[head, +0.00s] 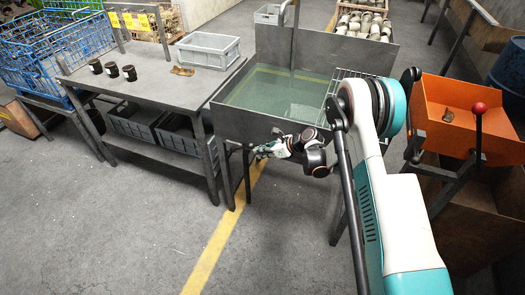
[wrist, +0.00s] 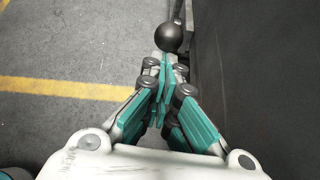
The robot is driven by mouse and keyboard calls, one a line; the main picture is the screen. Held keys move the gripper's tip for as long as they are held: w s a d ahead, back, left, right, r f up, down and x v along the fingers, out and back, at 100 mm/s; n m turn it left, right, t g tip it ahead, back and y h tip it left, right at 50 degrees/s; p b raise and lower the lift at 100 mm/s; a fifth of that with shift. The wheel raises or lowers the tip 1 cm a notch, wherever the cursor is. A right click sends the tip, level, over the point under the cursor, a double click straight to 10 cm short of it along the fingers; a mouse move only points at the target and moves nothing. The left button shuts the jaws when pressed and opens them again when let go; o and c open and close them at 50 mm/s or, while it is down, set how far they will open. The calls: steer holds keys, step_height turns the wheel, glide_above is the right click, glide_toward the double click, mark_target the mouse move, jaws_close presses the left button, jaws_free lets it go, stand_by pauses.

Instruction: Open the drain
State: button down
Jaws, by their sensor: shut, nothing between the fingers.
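The grey metal tank (head: 232,123) in the head view holds greenish water (head: 275,92). My gripper (head: 260,152) is low in front of the tank's front wall, near its left front leg. In the wrist view my gripper (wrist: 163,62) is shut with its green-and-grey fingers together and nothing between them. A black ball knob (wrist: 168,37) on a dark rod is just beyond the fingertips. I cannot tell whether the tips touch it. The knob is not clear in the head view, and no drain outlet can be made out.
A dark upright surface (wrist: 260,60) is close on the right in the wrist view. A steel table (head: 150,72) with a grey bin (head: 208,50) and black cups stands left of the tank. An orange box (head: 455,125) is at right. The floor in front is clear.

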mark_target(251, 145)
steer(key=shift+h, duration=0.6)
steer(key=a+r, duration=0.1)
steer(key=r+p, duration=0.1)
steer(key=r, duration=0.1)
steer(key=a+r, duration=0.1)
steer(key=shift+w+a+r+p, duration=0.2)
steer(key=shift+w+a+p, duration=0.1)
steer(key=shift+w+a, duration=0.1)
steer(key=shift+w+a+r, duration=0.5)
steer(key=shift+a+r, duration=0.3)
steer(key=shift+a, duration=0.45)
steer(key=shift+w+a+r, duration=0.45)
steer(key=shift+a+r, duration=0.3)
steer(key=shift+a, duration=0.5)
steer(key=shift+w+a+r, duration=0.5)
steer(key=shift+a+r, duration=0.3)
steer(key=shift+a, duration=0.45)
steer(key=shift+d, duration=0.1)
